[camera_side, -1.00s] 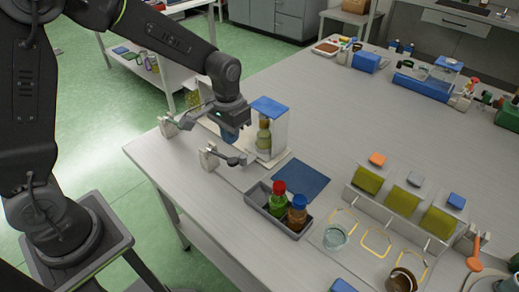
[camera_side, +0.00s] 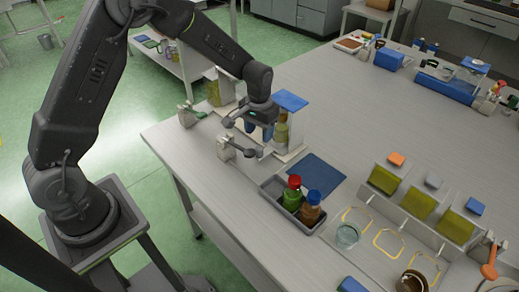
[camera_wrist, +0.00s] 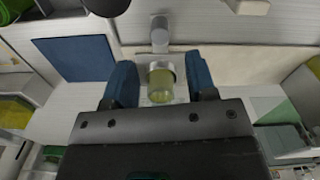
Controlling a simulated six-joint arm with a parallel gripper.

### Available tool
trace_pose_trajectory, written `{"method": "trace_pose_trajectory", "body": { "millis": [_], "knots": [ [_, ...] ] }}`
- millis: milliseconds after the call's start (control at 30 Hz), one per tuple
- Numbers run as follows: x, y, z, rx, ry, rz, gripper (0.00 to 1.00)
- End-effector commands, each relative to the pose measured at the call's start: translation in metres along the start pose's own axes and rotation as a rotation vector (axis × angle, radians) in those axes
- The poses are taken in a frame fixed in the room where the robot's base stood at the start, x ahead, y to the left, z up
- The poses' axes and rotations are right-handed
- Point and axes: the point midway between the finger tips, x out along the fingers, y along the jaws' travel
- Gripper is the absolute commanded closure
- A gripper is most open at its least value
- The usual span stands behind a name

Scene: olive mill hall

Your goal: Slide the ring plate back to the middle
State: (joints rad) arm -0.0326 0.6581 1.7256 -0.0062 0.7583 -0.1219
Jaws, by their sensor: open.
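My gripper (camera_side: 261,130) hangs with blue fingers pointing down at the near left of the bench, just left of a stand with a blue top (camera_side: 291,101). In the wrist view my gripper (camera_wrist: 161,84) is open, with a blue finger on each side. A glass vessel with yellow-green liquid (camera_wrist: 160,86) shows between the fingers in that view, with a gap on both sides. A bottle (camera_side: 282,130) stands under the blue top. I cannot pick out the ring plate for certain; the gripper and stand hide part of this spot.
Two small posts with arms, one at the left (camera_side: 188,116) and one nearer (camera_side: 224,148), stand by the gripper. A grey tray (camera_side: 268,190) holds red-capped and blue-capped bottles. A blue mat (camera_side: 316,176) lies flat behind it. The bench middle is clear.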

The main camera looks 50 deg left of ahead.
Motion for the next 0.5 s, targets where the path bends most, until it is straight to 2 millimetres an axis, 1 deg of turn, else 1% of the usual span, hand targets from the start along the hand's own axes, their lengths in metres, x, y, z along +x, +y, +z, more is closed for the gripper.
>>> {"method": "trace_pose_trajectory", "body": {
  "millis": [33,100,233,400,500],
  "knots": [
    [0.012,0.000,0.001,0.001,-0.004,0.000,0.48],
    [0.026,0.000,0.001,0.001,-0.004,0.000,0.48],
    [0.050,0.000,0.001,0.001,-0.003,0.000,0.48],
    [0.069,0.000,0.000,0.001,-0.001,0.000,0.48],
    [0.075,0.000,0.000,0.001,0.000,0.000,0.48]
  ]
}}
